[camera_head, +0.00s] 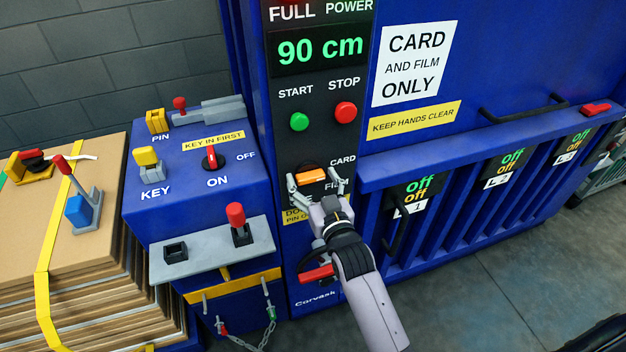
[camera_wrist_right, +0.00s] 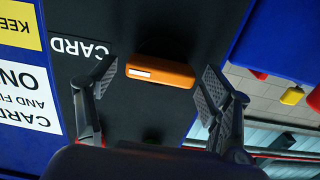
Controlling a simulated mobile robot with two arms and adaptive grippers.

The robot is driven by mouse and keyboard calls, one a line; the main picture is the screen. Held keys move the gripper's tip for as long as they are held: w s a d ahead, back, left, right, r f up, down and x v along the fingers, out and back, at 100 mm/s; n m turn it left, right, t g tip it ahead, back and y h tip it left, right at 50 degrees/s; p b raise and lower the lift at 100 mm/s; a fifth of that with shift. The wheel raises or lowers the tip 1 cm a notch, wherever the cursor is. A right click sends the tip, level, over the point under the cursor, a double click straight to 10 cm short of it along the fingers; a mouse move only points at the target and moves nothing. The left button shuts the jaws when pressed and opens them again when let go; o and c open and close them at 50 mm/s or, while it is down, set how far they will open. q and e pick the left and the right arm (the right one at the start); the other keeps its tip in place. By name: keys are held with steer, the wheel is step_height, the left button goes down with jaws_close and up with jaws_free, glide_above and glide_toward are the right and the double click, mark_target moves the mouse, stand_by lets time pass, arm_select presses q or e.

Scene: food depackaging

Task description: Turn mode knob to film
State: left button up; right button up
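The mode knob (camera_head: 310,175) is an orange bar on the dark control panel, with the labels CARD and FILM to its right. My right gripper (camera_head: 319,188) is at the knob, one finger to each side. In the right wrist view the knob (camera_wrist_right: 160,72) lies between the two open fingers of my right gripper (camera_wrist_right: 154,88). Gaps show on both sides. A white mark is on the knob's left end there, the side where the CARD label (camera_wrist_right: 80,47) shows. FILM is partly hidden by the gripper in the head view. My left gripper is not in view.
Above the knob are the green START button (camera_head: 299,122) and red STOP button (camera_head: 346,113). A red handle (camera_head: 316,274) sits below the gripper. To the left is a blue key box (camera_head: 200,190) with a red switch (camera_head: 211,157) and a grey shelf (camera_head: 205,262).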

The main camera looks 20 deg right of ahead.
steer(key=c, duration=1)
steer(key=m+p, duration=0.1)
steer(key=m, duration=0.2)
steer(key=shift+d+r+m, duration=0.1)
steer(key=shift+m, duration=0.3)
steer(key=m+p, duration=0.1)
steer(key=m, duration=0.3)
steer(key=shift+m+p, duration=0.35)
steer(key=shift+m, duration=0.05)
steer(key=shift+d, duration=0.1)
steer(key=o, duration=1.2)
steer(key=shift+c, duration=0.2)
